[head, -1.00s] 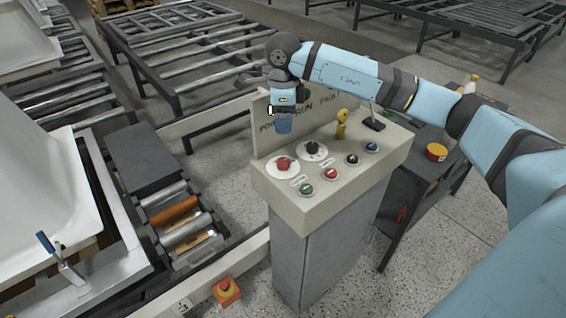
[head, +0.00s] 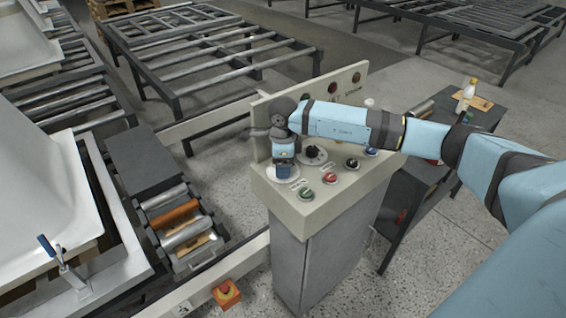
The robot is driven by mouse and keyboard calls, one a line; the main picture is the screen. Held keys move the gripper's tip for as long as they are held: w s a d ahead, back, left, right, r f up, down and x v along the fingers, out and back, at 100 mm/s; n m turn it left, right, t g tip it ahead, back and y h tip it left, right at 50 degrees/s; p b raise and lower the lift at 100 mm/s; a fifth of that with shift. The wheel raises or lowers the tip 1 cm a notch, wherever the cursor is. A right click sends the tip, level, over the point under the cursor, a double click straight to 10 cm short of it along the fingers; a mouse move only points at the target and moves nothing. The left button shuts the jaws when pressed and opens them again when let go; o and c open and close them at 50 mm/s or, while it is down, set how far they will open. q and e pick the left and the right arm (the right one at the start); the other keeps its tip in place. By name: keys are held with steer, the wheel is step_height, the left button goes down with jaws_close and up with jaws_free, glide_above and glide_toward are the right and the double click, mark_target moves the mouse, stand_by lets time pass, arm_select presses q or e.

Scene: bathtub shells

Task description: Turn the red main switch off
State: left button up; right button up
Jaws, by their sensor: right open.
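The control console (head: 318,206) stands in the middle, a beige sloped panel on a grey pedestal. The red main switch is hidden behind my right gripper; only part of its white round plate (head: 270,176) shows at the panel's left end. My right gripper (head: 283,174) points down over that plate. It is open; whether its fingers touch the switch or straddle it, I cannot tell. The black switch (head: 313,152) on its own white plate is just right of the gripper. My left gripper is not in view.
Green (head: 305,193), red (head: 326,180), black and blue buttons line the panel's front, close to the gripper. An upright back plate with lamps (head: 332,88) rises behind. A red emergency button on an orange box (head: 226,293) sits lower left. A side table with a bottle (head: 467,95) is at right.

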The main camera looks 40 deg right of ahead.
steer(key=shift+c, duration=0.3)
steer(key=c, duration=0.9)
steer(key=shift+o, duration=0.2)
